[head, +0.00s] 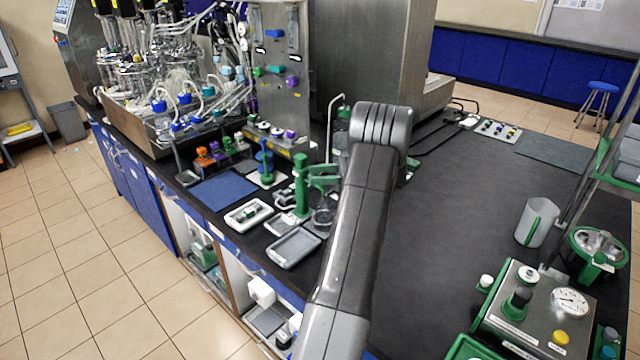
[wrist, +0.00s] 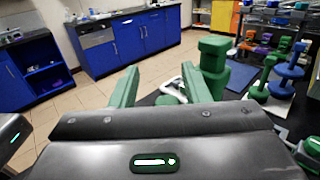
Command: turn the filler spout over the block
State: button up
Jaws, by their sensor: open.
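A green post (head: 301,190) with a stepped top stands near the bench's front edge, left of my arm. It also shows in the wrist view (wrist: 213,65), right beside my right finger. My gripper (wrist: 160,73) is open, and its green fingers have nothing between them that they touch. In the head view my gripper (head: 323,175) is partly hidden behind my arm, with its fingers close to the post. A thin bent tube (head: 331,125) rises behind it; I cannot tell whether this is the filler spout. A small block (head: 250,212) sits in a white tray left of the post.
A grey tray (head: 293,248) lies in front of the post, and a clear beaker (head: 322,217) stands close to it. A blue mat (head: 223,190) and a blue-and-green stand (head: 265,165) are to the left. The dark bench top (head: 450,210) right of my arm is mostly clear.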

notch_tip(320, 180, up, 7)
jog(key=shift+r, duration=0.1)
dwell(0.4)
notch_tip(320, 180, down, 10)
jog(key=shift+r+p, duration=0.15)
jog(key=shift+p, duration=0.15)
jog(key=shift+f, duration=0.2)
jog(key=shift+s+a+t, duration=0.15)
jog(key=shift+a+t, duration=0.05)
jog(key=shift+t, duration=0.1)
jog(key=shift+d, duration=0.1)
jog(key=shift+r, duration=0.15)
